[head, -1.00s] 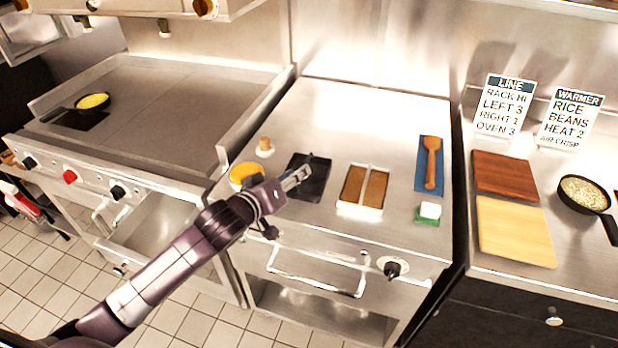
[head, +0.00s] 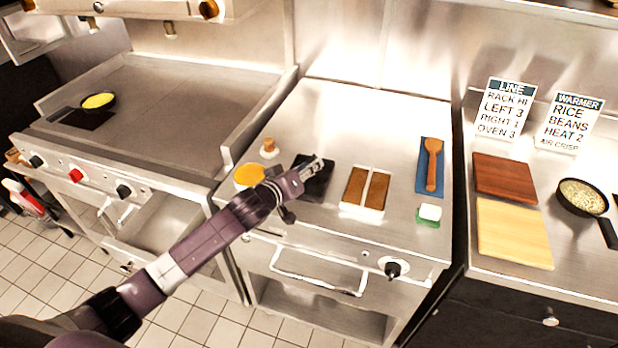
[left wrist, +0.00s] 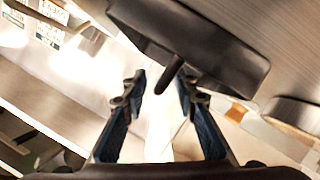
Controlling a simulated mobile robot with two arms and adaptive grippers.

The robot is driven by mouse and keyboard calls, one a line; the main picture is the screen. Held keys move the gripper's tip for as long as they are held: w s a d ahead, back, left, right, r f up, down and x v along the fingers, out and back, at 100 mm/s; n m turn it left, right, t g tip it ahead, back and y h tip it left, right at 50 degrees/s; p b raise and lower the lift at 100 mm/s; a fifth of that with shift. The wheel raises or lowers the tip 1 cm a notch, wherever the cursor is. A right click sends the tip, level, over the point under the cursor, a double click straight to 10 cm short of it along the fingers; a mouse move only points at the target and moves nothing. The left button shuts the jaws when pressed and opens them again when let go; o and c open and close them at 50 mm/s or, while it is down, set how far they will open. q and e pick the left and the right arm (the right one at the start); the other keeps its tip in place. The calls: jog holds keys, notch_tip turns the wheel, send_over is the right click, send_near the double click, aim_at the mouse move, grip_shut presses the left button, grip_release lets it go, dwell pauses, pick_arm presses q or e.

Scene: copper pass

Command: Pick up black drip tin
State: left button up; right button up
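The black drip tin (head: 318,186) shows in the head view as a dark square shape on the steel counter, left of the two-part brown container. My left gripper (head: 318,163) overlaps its upper part and hides some of it. In the left wrist view a dark rounded vessel (left wrist: 200,40), seemingly the tin, fills the top, with a narrow black tab pointing down. My left gripper (left wrist: 160,88) has its two fingers apart there, one on each side of the tab, with a gap visible. My right gripper is in neither view.
A yellow-topped round container (head: 249,176) and a small cork-like piece (head: 269,149) stand left of the tin. The two-part brown container (head: 366,188) is close on its right. A wooden spoon (head: 432,165) lies on a blue mat. Counter behind the tin is clear.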

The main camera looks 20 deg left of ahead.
pick_arm(q)
grip_shut()
jog(key=shift+r, duration=0.15)
